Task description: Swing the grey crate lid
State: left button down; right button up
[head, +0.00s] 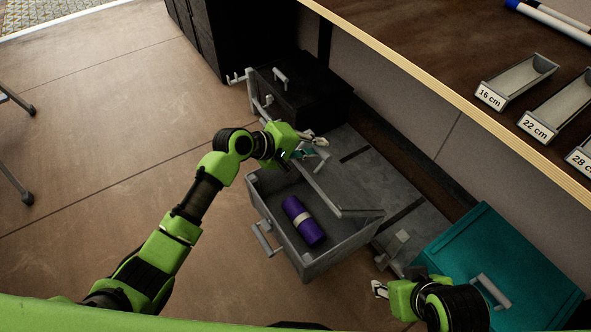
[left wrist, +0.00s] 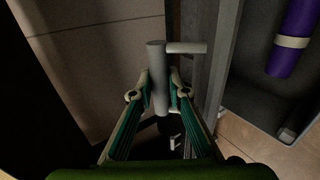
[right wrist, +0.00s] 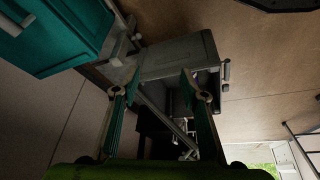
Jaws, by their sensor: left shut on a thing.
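The grey crate (head: 308,268) stands open on the floor in the head view, with a purple roll with a pale band (head: 304,221) inside. Its grey lid (head: 325,190) is raised and seen nearly edge-on. My left gripper (head: 312,147) is at the lid's far left end. In the left wrist view, its fingers are shut on a grey bar handle (left wrist: 157,75), which a short crosspiece joins to the lid panel (left wrist: 215,60). My right gripper (head: 380,288) is right of the crate; in the right wrist view its fingers (right wrist: 152,88) are apart and empty.
A black crate (head: 305,95) stands behind, and a teal crate (head: 480,245) is at the right, close to my right arm. A wooden counter (head: 430,45) with labelled trays overhangs the right side. The floor on the left is mostly clear.

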aim_at(294, 164)
pick_arm(q)
jog(key=s+a+f, duration=0.2)
jog(key=a+f, duration=0.1)
jog(key=shift+s+a+p, duration=0.2)
jog(key=shift+a+p, duration=0.1)
jog(key=shift+s+a+f, duration=0.2)
jog(key=shift+a+f, duration=0.1)
pick_arm(e)
jog(key=s, duration=0.1)
jog(key=s+g, duration=0.1)
jog(key=shift+s+d+f, duration=0.15)
jog(key=shift+s+d, duration=0.15)
jog(key=shift+d, duration=0.05)
pick_arm(q)
jog(key=f, duration=0.1)
jog(key=s+a+f+b, duration=0.1)
jog(key=a+f, duration=0.1)
jog(key=shift+s+a+f, duration=0.1)
jog(key=shift+s+f, duration=0.15)
jog(key=shift+s, duration=0.05)
jog(key=c, duration=1.8)
grip_release()
jog(key=shift+c, duration=0.2)
pick_arm(e)
jog(key=w+a+r+t, duration=0.2)
jog(key=w+t, duration=0.1)
jog(key=w, duration=0.3)
jog(key=shift+w+y, duration=0.3)
jog(key=shift+w, duration=0.1)
